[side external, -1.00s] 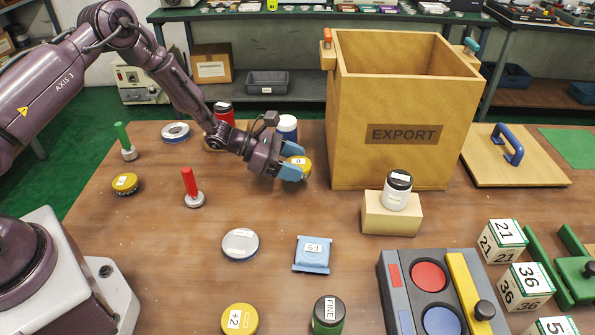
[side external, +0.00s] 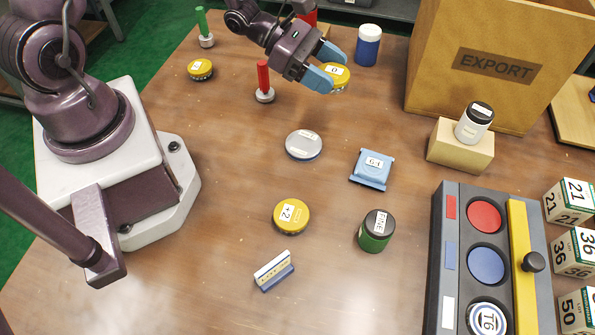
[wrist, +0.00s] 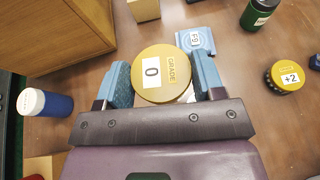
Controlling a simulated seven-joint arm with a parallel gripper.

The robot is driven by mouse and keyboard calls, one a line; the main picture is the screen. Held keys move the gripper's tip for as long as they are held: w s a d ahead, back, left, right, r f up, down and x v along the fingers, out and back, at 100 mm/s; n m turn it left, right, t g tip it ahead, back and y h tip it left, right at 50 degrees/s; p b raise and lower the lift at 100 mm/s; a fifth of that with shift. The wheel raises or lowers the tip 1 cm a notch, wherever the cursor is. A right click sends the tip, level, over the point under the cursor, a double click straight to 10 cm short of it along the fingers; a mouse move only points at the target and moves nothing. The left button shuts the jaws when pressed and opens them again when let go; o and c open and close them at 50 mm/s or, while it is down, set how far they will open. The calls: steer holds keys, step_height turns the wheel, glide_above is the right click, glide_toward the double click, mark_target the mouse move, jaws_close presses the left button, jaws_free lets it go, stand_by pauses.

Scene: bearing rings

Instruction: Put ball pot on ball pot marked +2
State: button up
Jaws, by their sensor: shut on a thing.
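My gripper (side external: 327,68) is shut on a yellow-lidded ball pot marked 0 (side external: 337,75), held between its blue fingers near the back of the table. In the wrist view the same pot (wrist: 161,75) sits between the two fingers with its lid facing the camera. The ball pot marked +2 (side external: 291,216) stands on the table toward the front, apart from my gripper, with a yellow lid and dark body. It also shows at the right in the wrist view (wrist: 286,77). Another yellow-lidded pot (side external: 200,69) stands at the back left; its mark is hard to read.
A round silver-lidded tin (side external: 303,145), a blue block (side external: 372,169) and a green FINE jar (side external: 375,231) stand around the middle. A red-handled stamp (side external: 264,82) is left of my gripper. The EXPORT crate (side external: 490,65) stands at the right.

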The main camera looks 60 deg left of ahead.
steer(key=s+d+f+m+g+h, duration=0.2)
steer(key=s+d+m+g, duration=0.2)
steer(key=s+d, duration=0.5)
steer(key=m+g, duration=0.3)
steer(key=g, duration=0.1)
glide_above(289, 209)
steer(key=shift+h, duration=0.4)
steer(key=shift+f, duration=3.9)
steer(key=shift+f, duration=0.1)
steer(key=o, duration=1)
